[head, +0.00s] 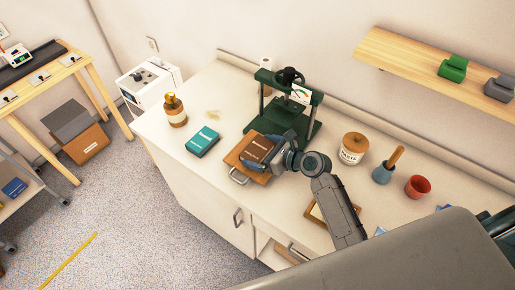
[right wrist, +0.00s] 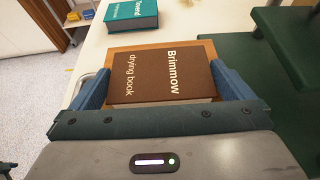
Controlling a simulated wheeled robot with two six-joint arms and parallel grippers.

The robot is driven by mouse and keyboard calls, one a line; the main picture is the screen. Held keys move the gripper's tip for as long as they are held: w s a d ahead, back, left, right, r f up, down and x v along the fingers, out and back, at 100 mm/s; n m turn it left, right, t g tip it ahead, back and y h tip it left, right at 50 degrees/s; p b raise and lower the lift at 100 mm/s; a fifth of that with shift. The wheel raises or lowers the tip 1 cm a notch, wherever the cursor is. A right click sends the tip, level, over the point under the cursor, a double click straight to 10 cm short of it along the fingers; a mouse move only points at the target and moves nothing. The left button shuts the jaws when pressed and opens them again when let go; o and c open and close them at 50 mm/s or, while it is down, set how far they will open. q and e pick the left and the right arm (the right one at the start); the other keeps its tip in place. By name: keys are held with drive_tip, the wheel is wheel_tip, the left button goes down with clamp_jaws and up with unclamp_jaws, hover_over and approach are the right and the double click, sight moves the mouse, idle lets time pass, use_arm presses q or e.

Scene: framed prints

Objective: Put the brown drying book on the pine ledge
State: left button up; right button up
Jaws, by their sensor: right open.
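The brown drying book (head: 256,149) lies flat on a wooden board with a metal handle (head: 237,163), in front of a green press (head: 300,120). In the right wrist view the book (right wrist: 165,75) reads "Brimmow drying book". My right gripper (head: 264,151) is at the book, its blue fingers open on either side of it. In the right wrist view the gripper (right wrist: 163,85) straddles the book; whether the fingers touch it I cannot tell. The pine ledge (head: 400,52) is on the wall at the upper right. My left gripper is not in view.
A green block (head: 453,68) and a grey block (head: 499,88) occupy the ledge's right part; its left part is bare. A jar (head: 353,148), blue pot (head: 384,172) and red cup (head: 417,187) stand right.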

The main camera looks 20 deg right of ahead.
drive_tip(key=shift+x, duration=1.05)
drive_tip(key=shift+c, duration=0.4)
drive_tip(key=c, duration=0.7)
